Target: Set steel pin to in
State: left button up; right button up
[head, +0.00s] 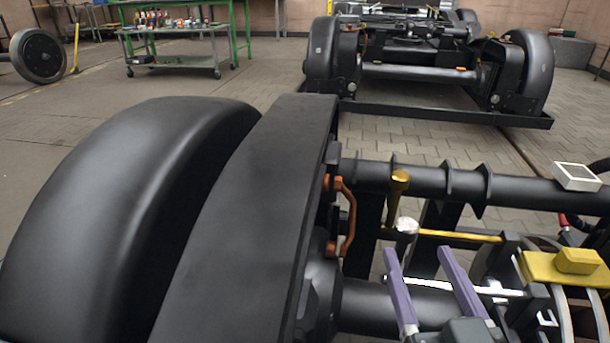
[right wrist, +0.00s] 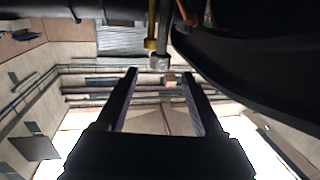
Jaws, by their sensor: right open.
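A silver round head (head: 407,225), which looks like the steel pin, shows beside the yellow rod on the bogie frame in the head view. In the right wrist view the silver head (right wrist: 160,62) appears just beyond the fingertips, near the middle of the gap, with a grey shaft behind it. My right gripper (head: 417,254), with purple fingers, is open and empty just short of the head. Its open fingers also show in the right wrist view (right wrist: 158,74). I cannot tell how deep the pin sits. My left gripper is not in view.
A yellow upright handle (head: 398,181) and an orange bracket (head: 348,215) stand close to the pin. A black beam (head: 255,220) and wheel cover (head: 130,190) fill the left. A yellow block (head: 565,266) lies at right. Clear floor (head: 420,140) lies beyond.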

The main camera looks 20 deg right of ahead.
aim_at(403, 219)
pick_arm(q)
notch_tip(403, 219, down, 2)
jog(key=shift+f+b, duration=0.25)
jog(key=shift+b, duration=0.9)
pick_arm(e)
jog(key=x, duration=0.9)
jog(key=shift+w+d, duration=0.15)
jog(key=shift+w, duration=0.15)
jog(key=shift+c, duration=0.3)
grip_shut()
